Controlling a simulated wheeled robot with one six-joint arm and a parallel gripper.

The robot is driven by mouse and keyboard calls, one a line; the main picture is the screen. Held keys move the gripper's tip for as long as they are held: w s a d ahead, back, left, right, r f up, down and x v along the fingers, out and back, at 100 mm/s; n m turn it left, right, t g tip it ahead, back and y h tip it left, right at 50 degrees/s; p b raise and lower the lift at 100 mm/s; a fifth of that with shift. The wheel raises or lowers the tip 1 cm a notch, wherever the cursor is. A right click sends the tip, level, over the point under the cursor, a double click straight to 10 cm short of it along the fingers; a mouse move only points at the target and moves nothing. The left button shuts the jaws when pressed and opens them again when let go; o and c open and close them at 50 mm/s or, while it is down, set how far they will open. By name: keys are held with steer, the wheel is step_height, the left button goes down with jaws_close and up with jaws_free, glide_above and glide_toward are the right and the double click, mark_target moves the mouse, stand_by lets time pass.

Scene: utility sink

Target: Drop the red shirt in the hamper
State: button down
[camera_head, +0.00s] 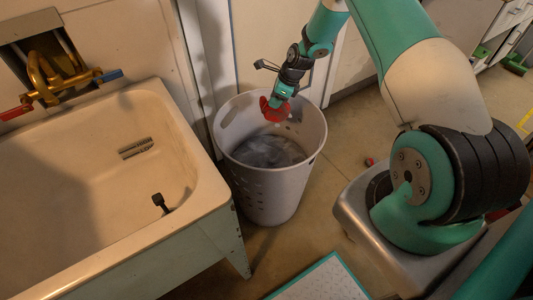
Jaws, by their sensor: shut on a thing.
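The hamper (262,190) is a tall grey bin with holes in its wall, standing on the floor right of the sink. Grey cloth (268,151) lies inside it. My gripper (277,103) points down over the hamper's opening, near the back rim. It is shut on the red shirt (274,111), a small bunched red cloth that hangs over the opening. The fingertips are small here and partly hidden by the cloth.
A utility sink (180,150) with a brass faucet (55,75) stands close to the hamper's left side. A wall and white trim are right behind the hamper. A teal-edged white panel (320,281) is at the bottom. Some floor is clear right of the hamper.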

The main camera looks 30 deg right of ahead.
mark_target(275, 111)
steer(key=shift+w, duration=0.25)
steer(key=shift+w+d+f, duration=0.1)
steer(key=shift+f, duration=0.1)
step_height(275, 111, down, 6)
steer(key=b, duration=0.4)
steer(key=shift+r+b, duration=0.2)
steer(key=shift+b, duration=0.15)
steer(key=c, duration=0.8)
jaws_free()
steer(key=shift+c, duration=0.2)
steer(key=v, duration=1.7)
steer(key=shift+r+p, duration=0.2)
steer(key=shift+p, duration=0.1)
